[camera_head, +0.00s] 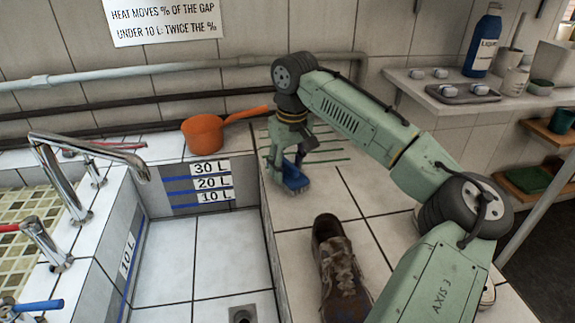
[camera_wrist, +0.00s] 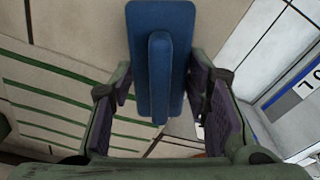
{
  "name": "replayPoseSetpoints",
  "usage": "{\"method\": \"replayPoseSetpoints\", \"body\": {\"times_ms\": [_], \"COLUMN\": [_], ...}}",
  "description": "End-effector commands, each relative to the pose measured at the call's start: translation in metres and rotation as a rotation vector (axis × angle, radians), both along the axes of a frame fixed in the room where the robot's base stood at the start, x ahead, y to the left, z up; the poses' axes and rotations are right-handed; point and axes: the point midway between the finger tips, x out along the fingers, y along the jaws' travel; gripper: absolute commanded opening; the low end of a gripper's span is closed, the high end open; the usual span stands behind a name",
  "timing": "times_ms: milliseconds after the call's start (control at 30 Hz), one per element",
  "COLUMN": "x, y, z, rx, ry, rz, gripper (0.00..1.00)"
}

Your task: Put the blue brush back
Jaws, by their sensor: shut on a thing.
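The blue brush (camera_head: 294,179) is at my gripper (camera_head: 286,160), low over the tiled ledge to the right of the sink basin. In the wrist view the brush (camera_wrist: 178,50) shows as a blue block with a raised grip along it, between the two purple-padded fingers of my gripper (camera_wrist: 162,112). My gripper is shut on the brush. I cannot tell whether the brush touches the tiles. A patch of green stripes (camera_head: 328,152) lies on the ledge just right of and behind the brush; the stripes also show at left in the wrist view (camera_wrist: 50,115).
A brown shoe (camera_head: 338,262) stands on the ledge in front. An orange saucepan (camera_head: 204,133) sits behind the basin (camera_head: 205,255), which bears litre marks. A shelf (camera_head: 440,103) with a blue bottle (camera_head: 484,42) is at right.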

Motion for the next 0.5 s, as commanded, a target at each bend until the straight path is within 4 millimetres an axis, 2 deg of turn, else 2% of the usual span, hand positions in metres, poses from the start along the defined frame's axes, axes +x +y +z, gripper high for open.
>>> {"method": "replayPoseSetpoints", "body": {"times_ms": [33,67,333,500], "x": [-0.0004,-0.0003,-0.0004,-0.0004], "y": [0.0002,0.0001,0.0,0.0], "z": [-0.0032,-0.0037,-0.0029,-0.0027], "rx": [0.001,-0.001,-0.002,-0.001], "ry": [0.003,0.003,0.002,0.003], "rz": [0.0,0.0,0.0,0.0], "gripper": [0.17,0.43,0.61,0.63]}}
